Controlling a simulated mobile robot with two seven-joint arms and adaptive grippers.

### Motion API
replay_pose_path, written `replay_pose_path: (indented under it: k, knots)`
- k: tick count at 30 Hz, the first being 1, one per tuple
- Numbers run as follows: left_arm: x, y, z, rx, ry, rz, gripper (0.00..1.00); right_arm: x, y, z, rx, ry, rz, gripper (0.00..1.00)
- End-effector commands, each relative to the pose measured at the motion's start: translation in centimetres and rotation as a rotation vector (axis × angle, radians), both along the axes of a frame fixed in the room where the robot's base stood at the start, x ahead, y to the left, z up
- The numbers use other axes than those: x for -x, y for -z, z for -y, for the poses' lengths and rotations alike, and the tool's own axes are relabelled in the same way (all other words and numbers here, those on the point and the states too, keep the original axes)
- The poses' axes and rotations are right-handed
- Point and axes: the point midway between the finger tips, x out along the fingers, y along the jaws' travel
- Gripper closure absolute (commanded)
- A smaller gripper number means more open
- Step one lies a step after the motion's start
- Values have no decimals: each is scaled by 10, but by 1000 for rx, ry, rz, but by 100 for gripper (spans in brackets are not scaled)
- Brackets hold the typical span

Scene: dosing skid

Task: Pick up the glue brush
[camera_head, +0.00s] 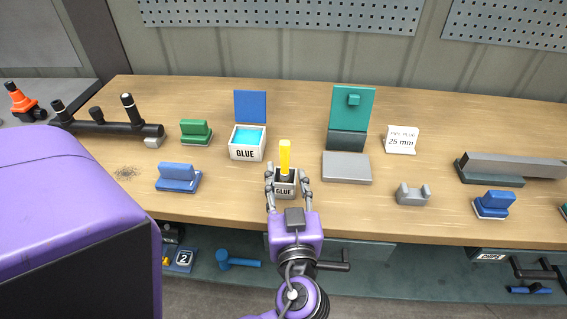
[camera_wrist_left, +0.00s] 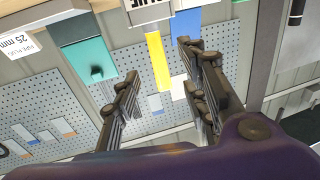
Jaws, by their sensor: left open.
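My left gripper (camera_head: 285,173) is open, with one finger on each side of the brush and pot. In the left wrist view the yellow handle (camera_wrist_left: 154,50) shows between the two spread fingers (camera_wrist_left: 158,62), with visible gaps on both sides. The lower end of the brush is hidden in the pot. My right gripper is not in view.
A grey block (camera_head: 347,168) with a teal upright plate is to the right. Blue and green holders sit left on the wooden bench (camera_head: 226,199). The bench's front edge is near.

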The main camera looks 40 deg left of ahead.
Motion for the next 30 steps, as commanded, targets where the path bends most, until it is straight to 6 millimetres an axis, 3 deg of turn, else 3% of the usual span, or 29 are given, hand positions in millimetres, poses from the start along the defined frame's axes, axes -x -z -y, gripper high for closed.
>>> replay_pose_path:
  k: [8, 16, 26, 30]
  knots:
    - [-24, -6, -20, -3, 2, 5, 60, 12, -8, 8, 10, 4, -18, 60]
    - [-53, -10, -45, -3, 3, 4, 60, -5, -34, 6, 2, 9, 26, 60]
    - [-57, -5, -50, 0, 2, -1, 60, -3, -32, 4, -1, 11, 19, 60]
    - [-57, -5, -50, 0, 2, -1, 78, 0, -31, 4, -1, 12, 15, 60]
